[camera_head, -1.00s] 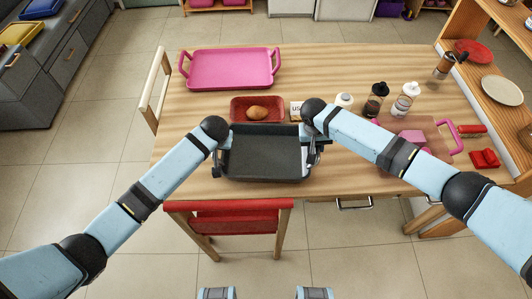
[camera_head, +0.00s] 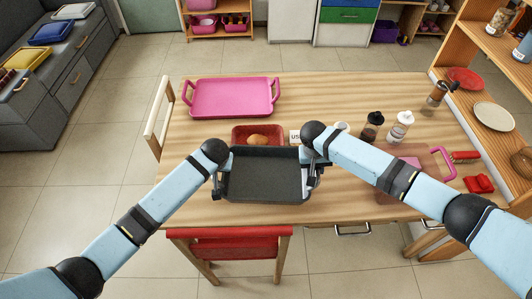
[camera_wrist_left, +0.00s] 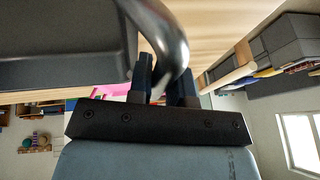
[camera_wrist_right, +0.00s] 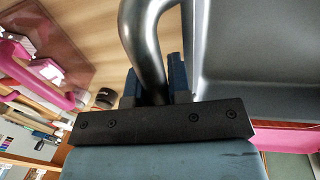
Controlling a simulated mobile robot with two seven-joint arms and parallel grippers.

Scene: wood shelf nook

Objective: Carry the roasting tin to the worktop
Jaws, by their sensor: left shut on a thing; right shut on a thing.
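The roasting tin (camera_head: 264,175) is dark grey and rectangular, with a metal handle at each end. It is between my two grippers over the near edge of the wooden table (camera_head: 350,90), roughly level. My left gripper (camera_head: 217,182) is shut on the tin's left handle, and the left wrist view shows the metal bar (camera_wrist_left: 168,45) between its fingers. My right gripper (camera_head: 314,177) is shut on the right handle, and the right wrist view shows that bar (camera_wrist_right: 145,50) between its fingers. Whether the tin touches the table is hard to tell.
A pink tray (camera_head: 232,97) lies at the back left of the table. A red dish (camera_head: 275,130) with a brown item stands just behind the tin. Shakers (camera_head: 400,126) and a board with a pink handle (camera_head: 442,163) are to the right. A red chair (camera_head: 230,245) stands in front.

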